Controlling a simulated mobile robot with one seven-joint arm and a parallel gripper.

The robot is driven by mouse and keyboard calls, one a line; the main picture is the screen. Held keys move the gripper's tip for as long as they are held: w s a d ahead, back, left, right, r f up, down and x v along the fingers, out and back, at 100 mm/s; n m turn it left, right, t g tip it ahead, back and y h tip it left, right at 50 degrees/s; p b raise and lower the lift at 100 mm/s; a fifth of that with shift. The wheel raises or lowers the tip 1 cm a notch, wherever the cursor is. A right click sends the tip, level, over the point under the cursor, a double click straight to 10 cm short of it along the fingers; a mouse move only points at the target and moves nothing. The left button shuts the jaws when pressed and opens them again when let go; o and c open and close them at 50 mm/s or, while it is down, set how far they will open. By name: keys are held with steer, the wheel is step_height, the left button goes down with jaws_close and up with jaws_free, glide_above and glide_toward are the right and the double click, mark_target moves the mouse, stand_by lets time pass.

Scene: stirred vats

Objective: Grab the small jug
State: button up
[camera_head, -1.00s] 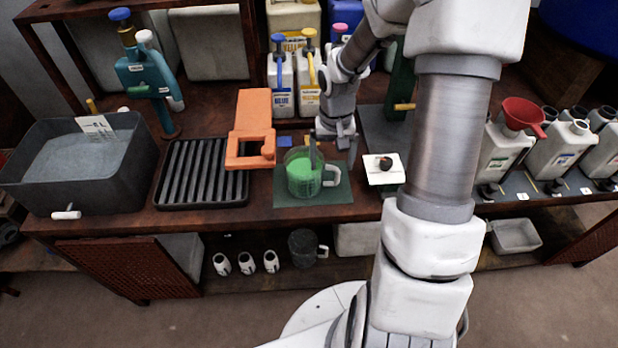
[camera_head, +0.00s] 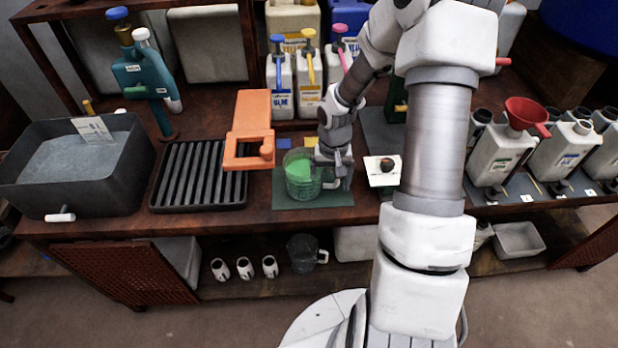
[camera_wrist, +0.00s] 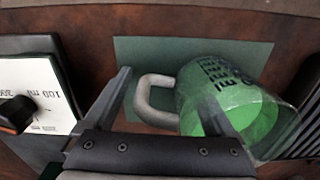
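A clear jug (camera_head: 302,183) with green liquid and a pale handle stands upright on a dark green mat (camera_head: 285,203) at the middle of the table front. In the wrist view, the jug (camera_wrist: 235,110) is at the right, tilted by the camera angle, with its handle (camera_wrist: 146,98) towards my fingers. My gripper (camera_head: 334,178) is low at the handle side of the jug. In the wrist view, my gripper (camera_wrist: 163,82) is open, with a finger on either side of the handle; I cannot tell whether they touch it. A second, empty-looking clear jug (camera_head: 301,255) stands on the lower shelf.
A white scale (camera_head: 383,178) with a dark knob is close right of the mat. A black ribbed rack (camera_head: 200,178) and an orange stand (camera_head: 250,125) are to the left. Bottles (camera_head: 280,85) stand behind. A red funnel (camera_head: 525,113) sits on a container at the right.

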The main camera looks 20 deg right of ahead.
jaws_close()
steer(key=shift+r, duration=0.1)
stand_by(0.4)
